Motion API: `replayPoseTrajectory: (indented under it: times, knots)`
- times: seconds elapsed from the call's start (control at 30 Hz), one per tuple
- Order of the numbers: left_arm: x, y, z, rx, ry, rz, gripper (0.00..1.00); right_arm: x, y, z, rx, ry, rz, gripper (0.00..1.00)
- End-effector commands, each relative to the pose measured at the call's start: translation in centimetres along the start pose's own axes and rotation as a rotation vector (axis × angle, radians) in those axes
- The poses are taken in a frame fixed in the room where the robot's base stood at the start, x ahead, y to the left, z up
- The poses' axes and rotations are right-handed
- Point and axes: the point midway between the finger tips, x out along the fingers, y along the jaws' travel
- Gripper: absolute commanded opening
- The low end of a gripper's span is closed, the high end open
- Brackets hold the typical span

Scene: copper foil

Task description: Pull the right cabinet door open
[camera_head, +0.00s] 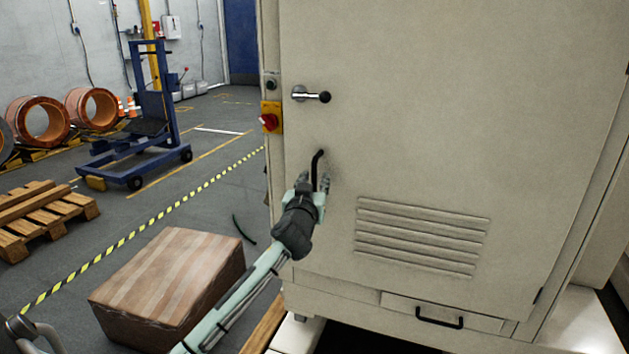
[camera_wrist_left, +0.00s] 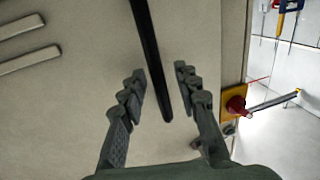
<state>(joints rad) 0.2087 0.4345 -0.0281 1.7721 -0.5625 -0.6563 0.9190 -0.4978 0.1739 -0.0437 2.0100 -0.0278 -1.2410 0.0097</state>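The cabinet door (camera_head: 430,120) is a large beige panel with louvres and looks shut. Its black bar handle (camera_head: 318,168) stands upright near the door's left edge. My left gripper (camera_head: 314,184) is at the handle's lower part. In the left wrist view, my left gripper (camera_wrist_left: 160,74) has its two fingers spread, with the black handle (camera_wrist_left: 152,55) running between them. Gaps show on both sides of the handle, so the fingers look apart from it. My right gripper is not in view.
A chrome lever with a black knob (camera_head: 311,96) sits above the handle. A red-and-yellow switch (camera_head: 271,118) is on the cabinet's left edge. A wrapped cardboard box (camera_head: 170,285) stands on the floor at left. A drawer with a black pull (camera_head: 440,318) is below the door.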

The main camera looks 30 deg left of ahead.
Motion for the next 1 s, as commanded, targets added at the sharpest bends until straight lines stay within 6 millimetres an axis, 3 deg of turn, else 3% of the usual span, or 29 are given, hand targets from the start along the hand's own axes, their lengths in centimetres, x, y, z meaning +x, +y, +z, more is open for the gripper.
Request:
replayPoseTrajectory:
  times: [0.13,0.37,1.0]
  knots:
    - [-0.02,0.01,-0.01,0.0,0.0,0.0,0.29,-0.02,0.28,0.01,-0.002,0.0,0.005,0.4]
    - [-0.04,0.02,-0.01,0.0,0.0,0.0,0.01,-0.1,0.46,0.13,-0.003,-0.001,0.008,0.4]
    - [-0.96,0.0,0.11,-0.001,-0.001,-0.012,0.0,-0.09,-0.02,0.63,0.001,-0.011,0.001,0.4]
